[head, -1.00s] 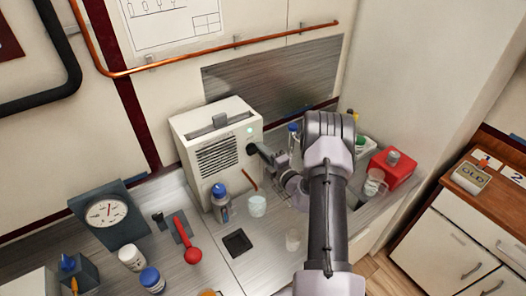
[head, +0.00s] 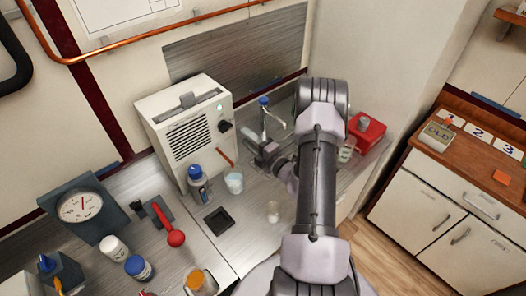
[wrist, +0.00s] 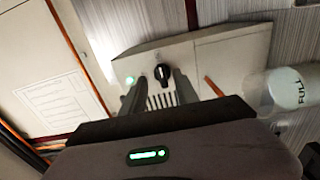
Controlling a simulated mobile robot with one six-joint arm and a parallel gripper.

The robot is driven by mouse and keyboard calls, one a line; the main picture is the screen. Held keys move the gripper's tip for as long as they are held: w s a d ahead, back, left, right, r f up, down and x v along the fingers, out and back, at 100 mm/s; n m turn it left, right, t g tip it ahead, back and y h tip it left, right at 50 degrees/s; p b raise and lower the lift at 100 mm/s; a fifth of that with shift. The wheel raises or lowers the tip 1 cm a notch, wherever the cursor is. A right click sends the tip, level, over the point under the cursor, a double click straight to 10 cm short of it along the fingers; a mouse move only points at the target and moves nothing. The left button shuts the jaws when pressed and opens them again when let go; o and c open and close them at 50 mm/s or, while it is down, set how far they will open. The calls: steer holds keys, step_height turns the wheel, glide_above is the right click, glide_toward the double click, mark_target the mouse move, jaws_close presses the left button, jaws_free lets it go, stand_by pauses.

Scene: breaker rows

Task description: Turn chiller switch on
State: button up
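The chiller is a white box (head: 185,130) with a slotted grille and a top handle, standing on the metal bench. Its black knob (head: 225,126) is on the front, with a lit green light (head: 220,107) above it. In the wrist view the knob (wrist: 162,73) has its pale mark near upright, and the green light (wrist: 129,80) is lit. My gripper (head: 256,150) is apart from the knob, in front of it and to its right. In the wrist view my gripper (wrist: 160,92) is open and empty, its fingers framing the knob.
A blue-capped bottle (head: 197,184) and a beaker (head: 234,182) stand before the chiller.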

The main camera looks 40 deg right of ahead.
steer(key=s, duration=0.9)
steer(key=shift+s+a, duration=0.25)
steer(key=shift+a, duration=0.05)
